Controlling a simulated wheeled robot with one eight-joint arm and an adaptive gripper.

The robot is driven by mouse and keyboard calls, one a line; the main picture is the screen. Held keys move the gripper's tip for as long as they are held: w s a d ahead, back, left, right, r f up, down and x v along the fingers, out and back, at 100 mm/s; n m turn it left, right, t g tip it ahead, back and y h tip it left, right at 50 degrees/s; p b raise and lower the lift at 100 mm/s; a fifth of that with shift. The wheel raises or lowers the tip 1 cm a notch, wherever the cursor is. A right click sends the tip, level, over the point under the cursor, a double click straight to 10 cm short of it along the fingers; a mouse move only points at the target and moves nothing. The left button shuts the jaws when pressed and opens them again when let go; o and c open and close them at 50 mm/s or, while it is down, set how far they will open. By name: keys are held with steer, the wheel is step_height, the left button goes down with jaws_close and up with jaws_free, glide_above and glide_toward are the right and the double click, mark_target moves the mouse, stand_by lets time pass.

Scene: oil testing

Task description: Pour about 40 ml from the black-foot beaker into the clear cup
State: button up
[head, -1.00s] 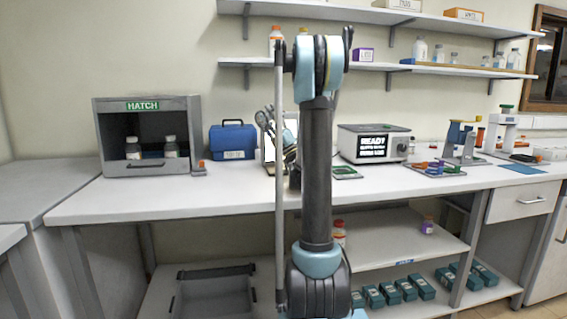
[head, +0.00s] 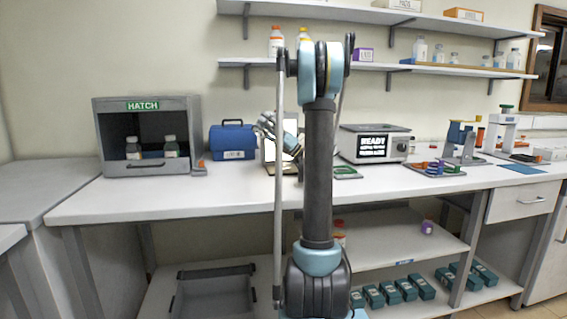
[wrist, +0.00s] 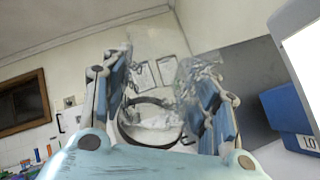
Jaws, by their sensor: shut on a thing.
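My gripper (wrist: 160,85) is shut on a clear glass vessel with a dark ring (wrist: 122,128), which looks like the black-foot beaker. Its clear wall shows between the two blue finger linkages in the wrist view, and the picture is strongly tilted. In the head view my gripper (head: 272,128) is above the bench, in front of a white panel, partly behind my own arm. The beaker is too small to make out there. I cannot pick out the clear cup for sure, nor any liquid level.
A grey hatch box (head: 185,104) with two bottles stands at the left, beside a blue case (head: 233,141). A READY display instrument (head: 374,145) stands right of my arm. Coloured items and stands fill the right bench. The front left bench (head: 150,197) is clear.

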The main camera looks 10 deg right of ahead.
step_height(320, 180, down, 2)
steer(key=shift+w+f+n+g, duration=0.1)
steer(key=shift+n+g, duration=0.9)
steer(key=shift+f+n+g+h, duration=0.2)
steer(key=shift+n+g+h, duration=0.4)
steer(key=shift+n+g, duration=0.45)
steer(key=s+a+f+n+g+h+b, duration=0.2)
steer(key=a+f+n+h, duration=0.1)
steer(key=f+n+h, duration=0.2)
steer(key=shift+a+f+n+h, duration=0.15)
steer(key=shift+f+n+h, duration=0.3)
steer(key=shift+f, duration=0.75)
steer(key=shift+g, duration=0.25)
